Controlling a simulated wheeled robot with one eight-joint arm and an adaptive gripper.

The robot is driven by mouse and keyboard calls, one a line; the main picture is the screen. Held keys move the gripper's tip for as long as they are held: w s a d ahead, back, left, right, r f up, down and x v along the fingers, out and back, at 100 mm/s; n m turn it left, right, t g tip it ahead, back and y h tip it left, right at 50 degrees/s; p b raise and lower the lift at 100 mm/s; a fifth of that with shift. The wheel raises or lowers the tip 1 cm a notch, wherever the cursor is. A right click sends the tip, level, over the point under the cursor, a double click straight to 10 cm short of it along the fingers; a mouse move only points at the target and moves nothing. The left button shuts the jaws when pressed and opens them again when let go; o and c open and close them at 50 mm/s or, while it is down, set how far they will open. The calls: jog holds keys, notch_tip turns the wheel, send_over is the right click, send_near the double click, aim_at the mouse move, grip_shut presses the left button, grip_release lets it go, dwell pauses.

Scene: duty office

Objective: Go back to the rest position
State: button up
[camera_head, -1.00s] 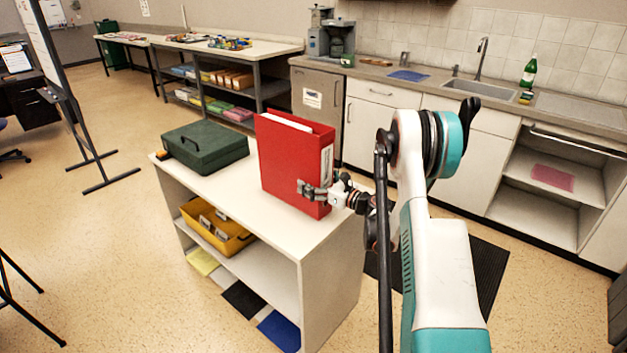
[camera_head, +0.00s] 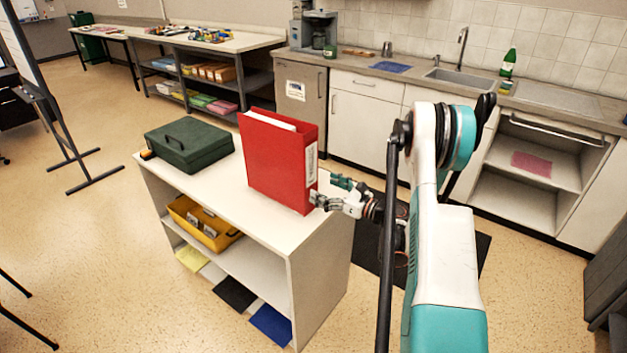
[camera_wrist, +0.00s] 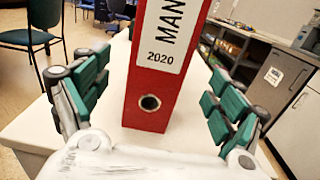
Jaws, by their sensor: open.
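My gripper (camera_head: 328,195) is open at the right end of the white shelf unit, just off the spine of a red binder. In the wrist view my gripper (camera_wrist: 158,115) has its green-padded fingers spread wide on both sides of the binder, with gaps to it. The red binder (camera_head: 275,165) stands upright on the white shelf unit (camera_head: 232,195). Its spine also shows in the wrist view (camera_wrist: 150,112), with a white label reading "MAN" and "2020" and a finger hole. My arm reaches in from the right.
A dark green case (camera_head: 190,145) lies on the unit's left end. A yellow bin (camera_head: 205,222) sits on the shelf below. The counter with sink (camera_head: 460,78) and green bottle (camera_head: 508,62) runs along the back wall. A whiteboard stand (camera_head: 60,130) is at left; open floor lies between.

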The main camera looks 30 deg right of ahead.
jog(key=shift+s+d, duration=0.2)
jog(key=shift+s, duration=0.35)
